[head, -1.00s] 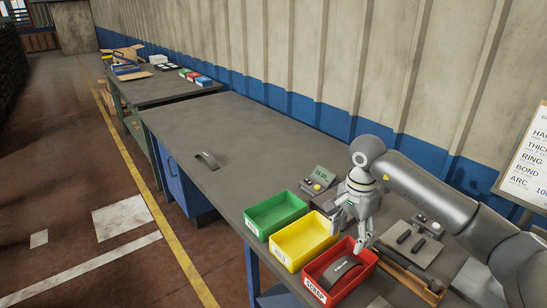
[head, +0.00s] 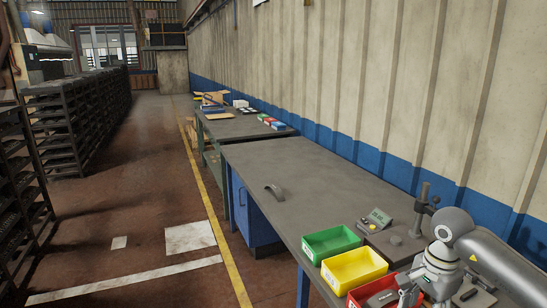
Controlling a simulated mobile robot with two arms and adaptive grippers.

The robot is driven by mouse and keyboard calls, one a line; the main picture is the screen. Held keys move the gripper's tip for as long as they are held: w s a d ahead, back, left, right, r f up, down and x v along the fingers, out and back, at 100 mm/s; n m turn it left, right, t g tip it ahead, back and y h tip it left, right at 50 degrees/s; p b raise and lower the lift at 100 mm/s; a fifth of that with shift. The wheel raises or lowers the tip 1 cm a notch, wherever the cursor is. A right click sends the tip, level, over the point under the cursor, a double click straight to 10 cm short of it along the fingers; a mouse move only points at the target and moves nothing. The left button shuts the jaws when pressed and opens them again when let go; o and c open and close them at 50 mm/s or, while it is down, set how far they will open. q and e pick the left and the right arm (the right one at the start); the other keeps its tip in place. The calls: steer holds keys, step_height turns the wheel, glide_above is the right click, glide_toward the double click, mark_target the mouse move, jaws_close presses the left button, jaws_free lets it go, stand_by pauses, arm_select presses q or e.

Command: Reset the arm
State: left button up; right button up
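My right arm comes in from the right edge of the head view. Its gripper (head: 411,295) hangs over the red bin (head: 362,295) at the bottom of the view. The fingers are partly cut off by the lower frame edge, so I cannot tell whether they are open or shut. A dark brake shoe (head: 383,299) lies in the red bin. Another curved brake shoe (head: 275,192) lies alone on the grey workbench (head: 310,170). My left gripper is not in view.
A green bin (head: 331,241) and a yellow bin (head: 354,269) stand empty beside the red one. A small device with a display (head: 379,217) and a gauge stand (head: 422,210) are behind them. Dark racks (head: 75,125) line the left; the floor between is clear.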

steer(key=s+a+r+m+t+y, duration=0.15)
steer(key=a+y, duration=0.95)
steer(key=a, duration=1.5)
steer(key=a+r+m+t+y, duration=0.5)
steer(key=r+m+t+y, duration=0.25)
steer(key=r+m, duration=0.5)
steer(key=w+d+f+m+t+h, duration=0.25)
steer(key=d+m+t+h, duration=0.8)
steer(key=m, duration=0.95)
steer(key=s+d+f+m+g+h, duration=0.35)
steer(key=d+f+m+h, duration=0.45)
steer(key=f+m, duration=0.55)
steer(key=s+d+f+m+g, duration=0.1)
steer(key=s+f+m+g, duration=0.45)
steer(key=s, duration=0.65)
steer(key=s+f+m+g, duration=0.3)
steer(key=s+f+g, duration=0.4)
steer(key=s+f, duration=0.3)
step_height(320, 180, down, 24)
steer(key=s+g, duration=0.1)
steer(key=s, duration=0.1)
steer(key=s+d+f+g, duration=0.1)
steer(key=s+d+f, duration=0.2)
steer(key=s+f, duration=1.3)
steer(key=shift+s+f, duration=0.3)
steer(key=shift+f, duration=0.45)
